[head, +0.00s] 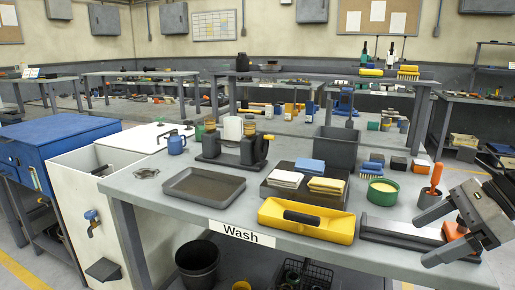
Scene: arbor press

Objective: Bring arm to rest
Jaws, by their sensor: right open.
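My right gripper (452,226) is at the right edge of the head view, over the right end of the grey wash bench (190,207). Its jaws are apart with nothing seen between them. It overlaps an orange-handled item (455,231) in the picture; I cannot tell if they touch. My left gripper is not in view. No arbor press can be made out clearly.
The bench holds a yellow caddy (306,221), a grey tray (204,186), a dark mat with folded cloths (284,179), a green tub (382,192), a dark bin (336,147) and a dark two-post device (232,150). A white sink (86,196) and blue cabinet (58,145) stand left.

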